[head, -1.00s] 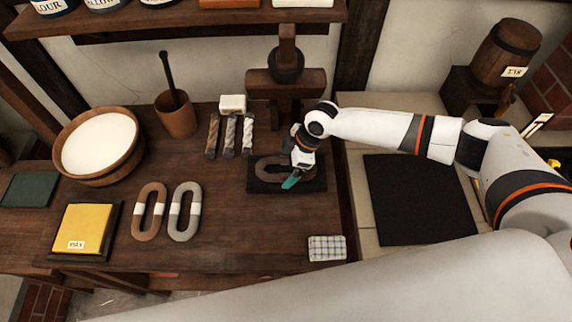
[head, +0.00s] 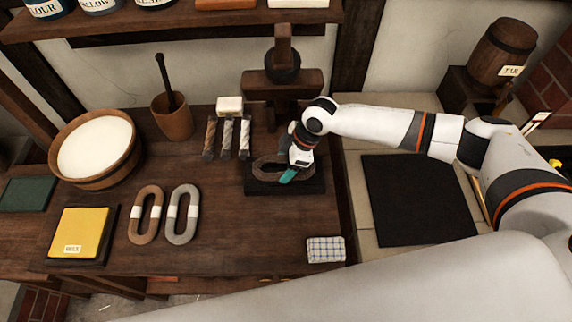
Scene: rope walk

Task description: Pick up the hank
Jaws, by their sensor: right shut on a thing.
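A brown hank (head: 268,168), an oval coil of rope, is at the dark tray (head: 262,188) on the right part of the workbench. My right gripper (head: 290,174) reaches down over it from the right and is shut on the hank's near right side. The gripper hides part of the coil. I cannot tell whether the hank is clear of the tray. Two more hanks lie on the bench to the left, a brown one (head: 137,220) and a grey one (head: 171,220), each with a white band. My left gripper is not in view.
A wooden post stand (head: 283,82) rises just behind the tray. Short rope samples (head: 227,138) lie to its left, and a checked cloth (head: 325,249) lies in front. A bowl of white stuff (head: 133,165) and a yellow block (head: 80,230) are at left. A black mat (head: 415,200) lies at right.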

